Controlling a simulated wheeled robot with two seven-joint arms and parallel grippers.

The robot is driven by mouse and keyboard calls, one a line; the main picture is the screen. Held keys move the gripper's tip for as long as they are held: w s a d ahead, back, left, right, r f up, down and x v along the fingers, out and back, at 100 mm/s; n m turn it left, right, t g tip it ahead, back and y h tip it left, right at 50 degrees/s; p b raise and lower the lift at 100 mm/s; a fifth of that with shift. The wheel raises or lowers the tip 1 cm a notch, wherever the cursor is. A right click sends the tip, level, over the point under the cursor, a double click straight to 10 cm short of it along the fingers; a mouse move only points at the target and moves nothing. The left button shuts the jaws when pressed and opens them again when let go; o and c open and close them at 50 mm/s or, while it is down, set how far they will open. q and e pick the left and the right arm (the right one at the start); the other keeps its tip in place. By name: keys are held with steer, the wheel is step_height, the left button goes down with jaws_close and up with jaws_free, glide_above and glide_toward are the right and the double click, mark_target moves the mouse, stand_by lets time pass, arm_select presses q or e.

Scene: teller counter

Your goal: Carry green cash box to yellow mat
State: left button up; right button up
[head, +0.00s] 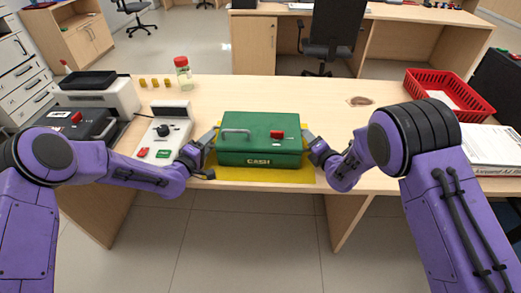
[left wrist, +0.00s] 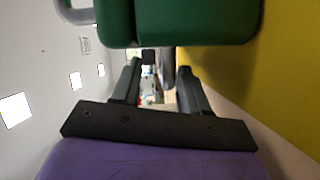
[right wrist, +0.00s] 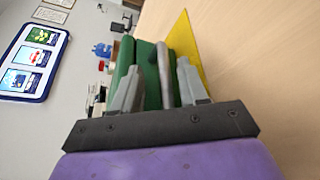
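The green cash box (head: 260,138), with a grey lid handle, a red latch and a "CASH" label, appears to rest level on the yellow mat (head: 270,174). The mat shows along its front and right. My left gripper (head: 210,139) is at the box's left end; in the left wrist view its fingers (left wrist: 158,75) are apart, with a grey bar between them. My right gripper (head: 313,143) is at the right end; in the right wrist view its fingers (right wrist: 160,78) are apart on either side of a grey side handle (right wrist: 164,75), with gaps visible.
A white device (head: 163,132) with buttons stands left of the box, and a dark cash drawer (head: 78,125) and printer lie further left. A red basket (head: 450,92) and papers (head: 492,146) lie on the right. The counter behind the box is mostly clear.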

arm_select(q)
steer(key=v, duration=0.7)
steer(key=shift+s+a, duration=0.15)
steer(key=shift+s, duration=0.35)
arm_select(e)
steer(key=shift+s, duration=0.2)
steer(key=v, duration=1.1)
steer(key=shift+s, duration=0.2)
